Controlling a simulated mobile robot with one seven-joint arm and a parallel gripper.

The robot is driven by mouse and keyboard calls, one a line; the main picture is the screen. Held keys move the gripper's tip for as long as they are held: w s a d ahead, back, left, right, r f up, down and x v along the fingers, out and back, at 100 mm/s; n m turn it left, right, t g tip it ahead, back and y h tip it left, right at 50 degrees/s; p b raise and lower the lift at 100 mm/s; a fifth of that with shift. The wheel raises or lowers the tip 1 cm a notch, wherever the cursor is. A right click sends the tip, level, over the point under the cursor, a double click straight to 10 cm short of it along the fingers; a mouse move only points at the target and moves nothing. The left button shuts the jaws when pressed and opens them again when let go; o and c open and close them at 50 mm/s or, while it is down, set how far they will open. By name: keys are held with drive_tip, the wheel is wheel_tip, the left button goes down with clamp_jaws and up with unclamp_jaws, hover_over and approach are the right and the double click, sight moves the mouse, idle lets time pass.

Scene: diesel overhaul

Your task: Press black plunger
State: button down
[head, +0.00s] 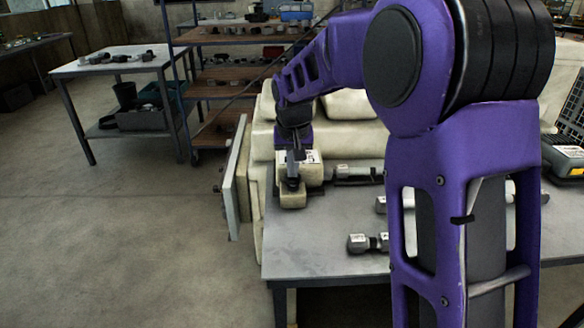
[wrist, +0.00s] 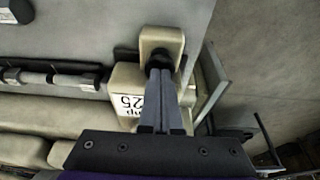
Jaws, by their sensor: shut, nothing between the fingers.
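A beige pump block (head: 303,168) with a white label stands on the grey table; it also shows in the wrist view (wrist: 126,78). Its lower front part (head: 292,198) bears a black plunger (head: 292,184), which shows at the fingertips in the wrist view (wrist: 156,54). My gripper (head: 292,166) points down right over the plunger. In the wrist view my gripper (wrist: 159,72) has its two grey fingers side by side, shut and empty. The tips overlap the black plunger; I cannot tell whether they touch it. Part of the plunger is hidden behind the fingers.
The grey table (head: 318,240) has bare space in front of the block. Grey metal tools (head: 362,243) lie to the right, and a bar-shaped part (head: 355,173) lies beside the block. A large beige engine casing (head: 345,140) stands behind. A pale panel (head: 232,185) juts out at the left.

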drive_tip(key=p+v, duration=0.2)
drive_tip(key=v, duration=1.1)
drive_tip(key=shift+w, duration=0.35)
drive_tip(key=shift+r, duration=0.15)
